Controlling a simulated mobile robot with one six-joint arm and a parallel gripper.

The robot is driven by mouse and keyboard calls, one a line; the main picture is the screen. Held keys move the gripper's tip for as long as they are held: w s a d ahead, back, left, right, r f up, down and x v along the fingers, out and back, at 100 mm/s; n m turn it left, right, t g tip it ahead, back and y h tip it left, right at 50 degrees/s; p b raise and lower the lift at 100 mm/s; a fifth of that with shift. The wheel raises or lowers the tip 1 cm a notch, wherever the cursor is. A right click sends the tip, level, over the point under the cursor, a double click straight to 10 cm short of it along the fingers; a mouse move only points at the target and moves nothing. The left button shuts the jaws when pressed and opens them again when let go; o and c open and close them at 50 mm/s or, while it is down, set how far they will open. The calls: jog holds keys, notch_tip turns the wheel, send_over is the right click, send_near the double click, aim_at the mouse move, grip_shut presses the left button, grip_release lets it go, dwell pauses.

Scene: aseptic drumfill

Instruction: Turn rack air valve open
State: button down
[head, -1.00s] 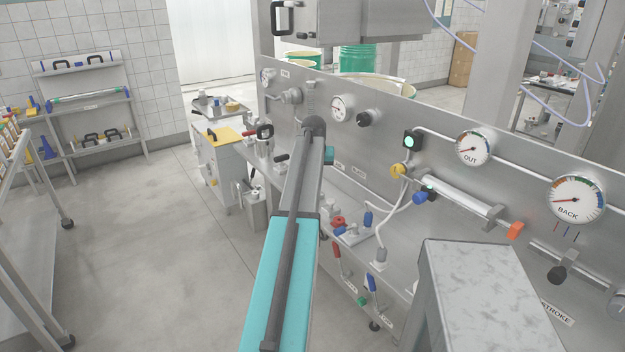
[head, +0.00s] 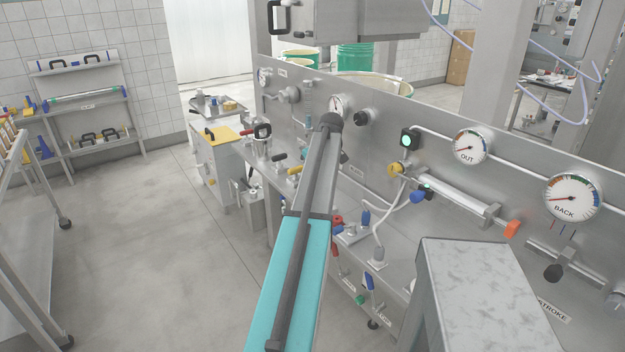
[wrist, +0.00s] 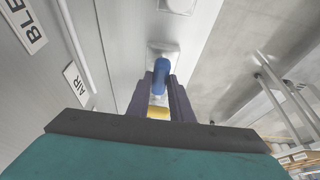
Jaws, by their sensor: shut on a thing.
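In the wrist view a blue valve handle (wrist: 161,72) stands out from a pale fitting on the steel panel. My gripper (wrist: 162,84) has its two dark purple fingers on either side of this handle and is shut on it. A yellow piece (wrist: 158,112) shows between the fingers, nearer the camera. An AIR label (wrist: 75,83) is on the panel to the left. In the head view my arm hides the gripper and the held handle.
A BLE... label (wrist: 27,25) is at the wrist view's upper left. In the head view the panel carries an OUT gauge (head: 472,146), a BACK gauge (head: 571,197) and a horizontal cylinder (head: 455,197). Another blue handle (head: 369,281) hangs low. Open floor (head: 150,250) lies left.

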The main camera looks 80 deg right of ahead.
jog(key=shift+w+d+r, duration=0.1)
jog(key=shift+d+r, duration=0.05)
jog(key=c, duration=1.6)
grip_release()
jog(key=shift+b+v, duration=0.75)
jog(key=shift+v, duration=2.95)
